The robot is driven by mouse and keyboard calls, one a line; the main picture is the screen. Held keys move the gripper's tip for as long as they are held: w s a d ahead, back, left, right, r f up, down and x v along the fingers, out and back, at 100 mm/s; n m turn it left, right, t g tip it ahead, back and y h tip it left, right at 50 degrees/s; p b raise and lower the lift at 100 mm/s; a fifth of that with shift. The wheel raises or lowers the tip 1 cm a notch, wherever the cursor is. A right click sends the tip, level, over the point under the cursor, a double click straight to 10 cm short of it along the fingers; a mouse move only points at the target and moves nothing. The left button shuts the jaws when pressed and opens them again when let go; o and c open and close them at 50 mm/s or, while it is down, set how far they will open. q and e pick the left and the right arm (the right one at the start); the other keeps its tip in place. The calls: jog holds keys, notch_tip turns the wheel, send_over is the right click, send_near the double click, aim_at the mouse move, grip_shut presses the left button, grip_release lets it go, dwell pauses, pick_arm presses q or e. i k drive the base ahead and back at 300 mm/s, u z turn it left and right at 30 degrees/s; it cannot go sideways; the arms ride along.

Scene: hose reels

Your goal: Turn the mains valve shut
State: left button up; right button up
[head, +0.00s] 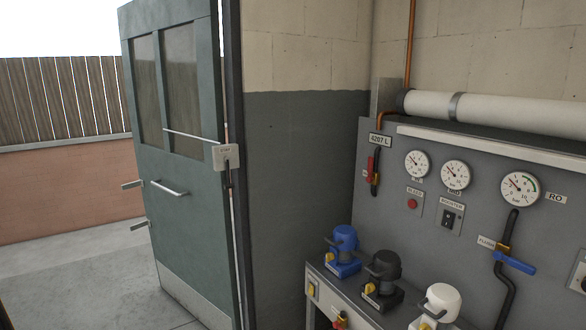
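No valve in view has a label I can read as mains. A red-handled valve (370,165) sits on a short black pipe at the panel's left, its handle roughly upright. A blue-handled valve (514,263) sits on a black hose at the right, its handle tilted slightly down to the right; the label beside it seems to read FLUSH. Another small valve with red and yellow parts (340,320) shows at the bottom edge, partly cut off. Neither of my grippers is in view.
A grey panel (400,240) carries several round gauges (454,175), a red button (412,203) and a black switch (449,218). Blue (344,250), black (382,278) and white (440,302) capped units stand on a bench below. A green door (180,230) stands open onto a paved yard at left.

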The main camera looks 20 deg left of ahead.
aim_at(371, 159)
jog(key=u, duration=0.05)
jog(key=k, duration=0.5)
jog(key=u, duration=0.85)
jog(key=i, duration=1.7)
jog(key=z, duration=0.65)
jog(key=i, duration=1)
jog(key=z, duration=0.85)
